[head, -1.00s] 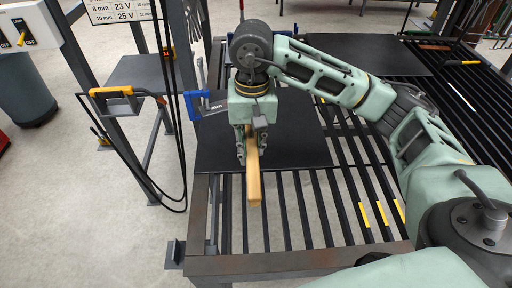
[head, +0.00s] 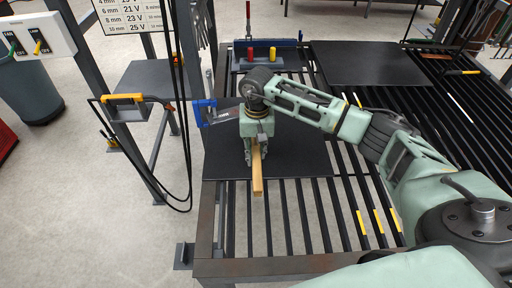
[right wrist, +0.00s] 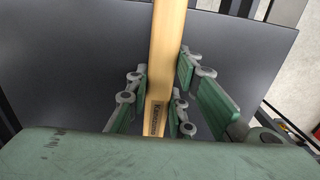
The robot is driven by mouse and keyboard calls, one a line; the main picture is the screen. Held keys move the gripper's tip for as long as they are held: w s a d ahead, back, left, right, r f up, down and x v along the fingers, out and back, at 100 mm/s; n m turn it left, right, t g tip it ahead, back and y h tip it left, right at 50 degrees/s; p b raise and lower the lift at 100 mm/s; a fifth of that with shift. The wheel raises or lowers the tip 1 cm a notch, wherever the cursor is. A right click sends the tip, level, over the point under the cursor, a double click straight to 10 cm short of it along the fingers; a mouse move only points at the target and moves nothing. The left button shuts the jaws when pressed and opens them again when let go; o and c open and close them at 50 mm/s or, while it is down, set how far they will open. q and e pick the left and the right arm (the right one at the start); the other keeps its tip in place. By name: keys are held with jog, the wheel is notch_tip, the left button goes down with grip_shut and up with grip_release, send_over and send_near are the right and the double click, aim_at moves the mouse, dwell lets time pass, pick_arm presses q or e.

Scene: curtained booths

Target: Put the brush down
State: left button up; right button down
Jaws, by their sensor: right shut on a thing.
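The brush (head: 257,183) shows as a long pale wooden bar, with one end pointing towards me. My right gripper (head: 255,160) is shut on the brush, low over a black plate (head: 300,160) on the slatted table. I cannot tell whether the brush touches the plate. In the right wrist view the brush (right wrist: 169,50) runs between the green fingers of the right gripper (right wrist: 160,108), with dark lettering on its wood. Its bristles are not visible. My left gripper is not in view.
A blue clamp-like tool (head: 205,113) lies at the plate's left edge. A rack with red and yellow pieces (head: 262,56) stands behind. Another black plate (head: 365,63) lies at the back right. Open slats (head: 300,215) are in front. Cables hang at the left.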

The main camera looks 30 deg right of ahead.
jog(key=shift+f, duration=0.15)
jog(key=c, duration=1.5)
grip_release()
jog(key=shift+c, duration=0.2)
